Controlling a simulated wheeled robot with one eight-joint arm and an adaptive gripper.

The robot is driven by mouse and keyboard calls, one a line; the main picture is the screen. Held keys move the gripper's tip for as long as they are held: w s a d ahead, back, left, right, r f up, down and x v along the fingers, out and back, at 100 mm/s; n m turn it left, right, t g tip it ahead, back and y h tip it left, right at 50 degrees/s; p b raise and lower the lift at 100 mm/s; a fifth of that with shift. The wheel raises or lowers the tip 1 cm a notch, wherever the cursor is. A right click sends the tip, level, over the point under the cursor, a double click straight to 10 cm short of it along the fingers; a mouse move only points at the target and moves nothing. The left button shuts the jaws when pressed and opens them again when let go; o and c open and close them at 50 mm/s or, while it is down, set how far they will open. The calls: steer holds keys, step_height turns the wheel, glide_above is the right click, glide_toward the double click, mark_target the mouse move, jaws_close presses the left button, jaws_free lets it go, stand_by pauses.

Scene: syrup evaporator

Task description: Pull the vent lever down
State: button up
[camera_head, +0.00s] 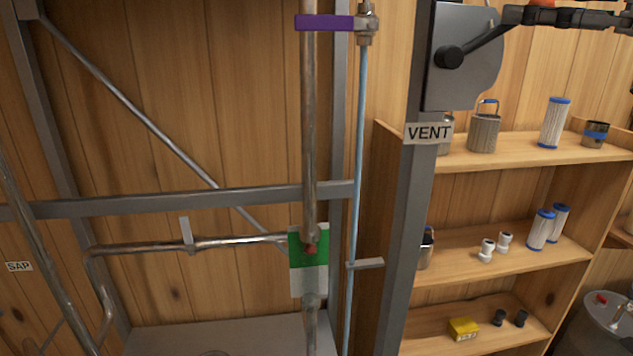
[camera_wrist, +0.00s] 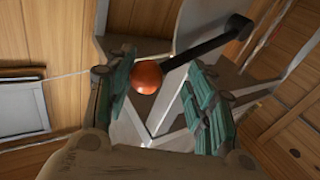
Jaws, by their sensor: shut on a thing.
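The vent lever is a black bar (camera_head: 480,45) on a round black hub, fixed to a grey plate (camera_head: 440,85) above the VENT label (camera_head: 429,133). It slants up and right in the head view. Its orange ball knob (camera_head: 543,3) is at the top edge there. My gripper (camera_head: 528,15) is at the lever's outer end. In the wrist view the orange knob (camera_wrist: 147,77) and black bar (camera_wrist: 207,47) show at my gripper (camera_wrist: 158,85), with teal finger pads either side. My gripper is shut on the lever; exact pad contact is partly hidden.
A grey upright post (camera_head: 405,200) carries the lever plate. Wooden shelves (camera_head: 510,160) with filters, cans and fittings stand behind at the right. A vertical pipe (camera_head: 310,120) with a purple bracket (camera_head: 325,22) and a thin blue rod (camera_head: 358,150) run left of the post.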

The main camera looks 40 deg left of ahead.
steer(key=shift+w+d+f+m+b, duration=0.15)
steer(key=shift+f+b, duration=0.1)
steer(key=shift+f, duration=0.2)
steer(key=shift+w+d+f+m+b, duration=0.1)
steer(key=shift+w+f+m+b, duration=0.1)
steer(key=shift+f, duration=0.25)
step_height(320, 180, down, 7)
steer(key=m+t+y+b, duration=0.3)
steer(key=m+b, duration=0.4)
steer(key=m, duration=0.1)
steer(key=shift+w+d+f+t, duration=0.2)
steer(key=shift+w+d+t, duration=0.15)
steer(key=shift+w, duration=0.1)
steer(key=f+m+t+b, duration=0.2)
steer(key=m, duration=0.1)
steer(key=shift+s+a+f+y, duration=0.1)
steer(key=shift+s+y, duration=0.1)
steer(key=shift+y, duration=0.1)
steer(key=shift+c, duration=0.6)
steer(key=shift+s+a+f+m+t+b, duration=0.25)
steer(key=shift+f+m+t, duration=0.25)
steer(key=shift+m+t, duration=0.5)
steer(key=shift+s+a+f+m+t+b, duration=0.1)
steer(key=shift+f+m+t+b, duration=0.35)
steer(key=shift+m, duration=0.8)
jaws_close()
